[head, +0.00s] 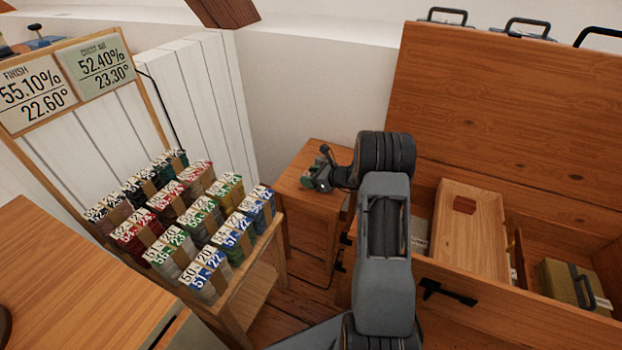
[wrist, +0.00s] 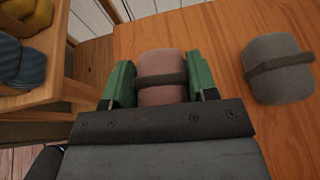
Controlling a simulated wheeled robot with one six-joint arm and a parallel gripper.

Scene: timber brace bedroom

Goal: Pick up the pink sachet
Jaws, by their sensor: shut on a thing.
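The pink sachet (wrist: 163,64) shows in the wrist view, a dull pink bundle with a dark band around it. My gripper (wrist: 163,80) has its green fingers on both sides of the sachet and is shut on it. The sachet is over the top of a small wooden cabinet; I cannot tell whether it touches the surface. In the head view my gripper (head: 318,180) is over the left side of that small cabinet (head: 310,160), and the sachet is not clearly visible there.
A grey banded sachet (wrist: 279,70) lies right of my gripper on the cabinet top. A rack (head: 262,290) of colourful labelled bundles stands to the left. An open wooden chest (head: 500,110) at right holds a wooden tray (head: 475,215) and an olive case (head: 565,285).

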